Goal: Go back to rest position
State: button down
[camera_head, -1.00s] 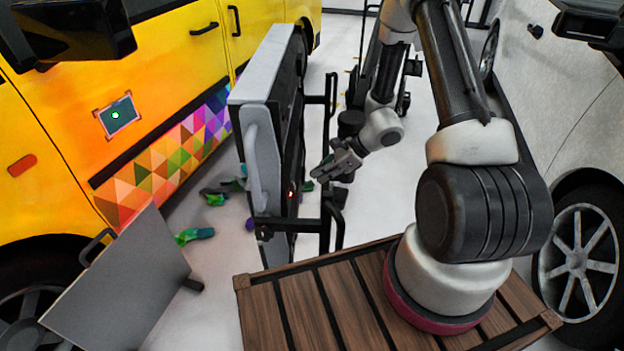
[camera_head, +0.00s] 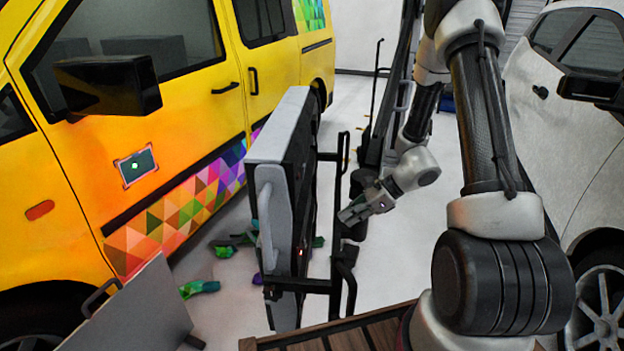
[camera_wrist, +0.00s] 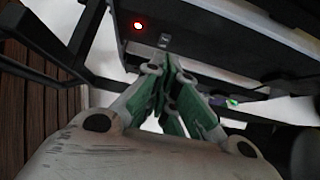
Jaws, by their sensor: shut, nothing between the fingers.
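My gripper (camera_head: 352,215) hangs from my arm right of a grey panel-like machine in the head view. In the wrist view my gripper (camera_wrist: 166,82) shows its green-lined fingers drawn together, with nothing between them. The machine (camera_head: 283,150) stands upright on the floor with a black frame around its right side. Its underside and a red light (camera_wrist: 138,26) show close above the fingers in the wrist view. I cannot tell whether the fingers touch it.
A yellow van (camera_head: 190,110) with a coloured triangle pattern stands at left, a white car (camera_head: 570,130) at right. A grey board (camera_head: 135,315) leans at lower left. Green scraps (camera_head: 200,288) lie on the floor. Black rails (camera_head: 345,215) run close to my gripper. A wooden slatted platform (camera_head: 340,335) is below.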

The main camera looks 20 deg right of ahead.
jog(key=s+d+r+n+g+h, duration=0.1)
jog(key=s+r+n+g, duration=0.15)
jog(key=s+n, duration=0.3)
jog(key=s+d+r+n+g, duration=0.2)
jog(key=s+r+n, duration=0.15)
jog(key=s, duration=0.25)
jog(key=s+d+r+n+t+h, duration=0.1)
jog(key=s+r+n, duration=0.3)
jog(key=r, duration=0.4)
jog(key=s+d+r+n+t+h, duration=0.2)
jog(key=s+r+n+h, duration=0.2)
jog(key=r, duration=0.4)
jog(key=s+d+r+n+t+h, duration=0.1)
jog(key=s+r+n, duration=0.3)
jog(key=r, duration=0.5)
jog(key=shift+d+n+t+h, duration=0.35)
jog(key=shift+n+t+h, duration=0.15)
jog(key=shift+t+h, duration=0.35)
